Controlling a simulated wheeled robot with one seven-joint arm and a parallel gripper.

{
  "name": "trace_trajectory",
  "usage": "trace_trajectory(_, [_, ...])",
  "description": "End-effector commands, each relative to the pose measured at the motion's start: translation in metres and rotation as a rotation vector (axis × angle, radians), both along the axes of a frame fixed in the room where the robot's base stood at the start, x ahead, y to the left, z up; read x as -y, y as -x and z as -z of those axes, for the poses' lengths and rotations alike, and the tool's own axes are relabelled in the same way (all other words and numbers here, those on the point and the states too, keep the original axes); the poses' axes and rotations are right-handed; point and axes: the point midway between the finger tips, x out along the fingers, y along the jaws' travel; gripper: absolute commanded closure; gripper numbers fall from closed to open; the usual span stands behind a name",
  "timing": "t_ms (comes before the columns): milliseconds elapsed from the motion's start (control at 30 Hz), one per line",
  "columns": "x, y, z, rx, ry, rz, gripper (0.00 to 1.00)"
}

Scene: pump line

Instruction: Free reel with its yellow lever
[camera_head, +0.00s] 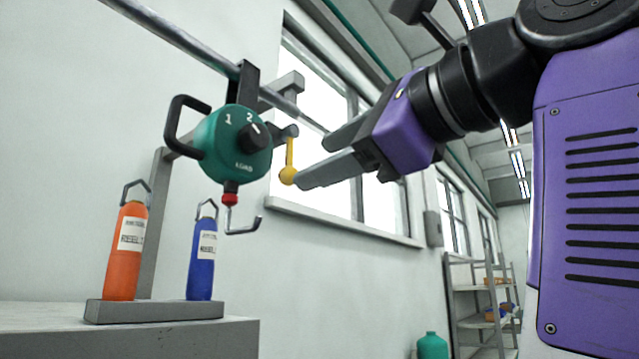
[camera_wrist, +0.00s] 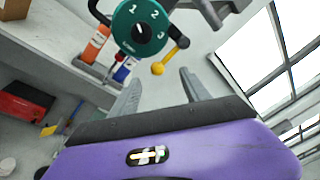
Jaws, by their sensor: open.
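The reel (camera_head: 234,145) is a round teal housing with a black side handle, hung by a black bracket from a rail. Its face shows a black knob (camera_head: 254,137), numbers and the word LOAD. In the wrist view the reel (camera_wrist: 138,27) shows 1, 2 and 3. The yellow lever (camera_head: 289,162) hangs down at the reel's right side and ends in a ball; in the wrist view its ball (camera_wrist: 158,69) is just beyond my fingertips. My gripper (camera_head: 311,162) is open and empty, right of the lever. In the wrist view its fingers (camera_wrist: 160,75) point toward the lever.
A red fitting and metal hook (camera_head: 243,224) hang below the reel. An orange bottle (camera_head: 126,250) and a blue bottle (camera_head: 202,255) stand in a grey holder (camera_head: 155,310) on a bench. A window (camera_head: 375,120) and wall lie behind my gripper. A shelf (camera_head: 480,300) stands far right.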

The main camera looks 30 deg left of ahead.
Motion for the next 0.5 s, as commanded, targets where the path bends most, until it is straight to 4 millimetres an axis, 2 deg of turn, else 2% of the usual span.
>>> trace_trajectory(500, [-0.065,-0.017,-0.003,-0.002,0.002,-0.002,0.45])
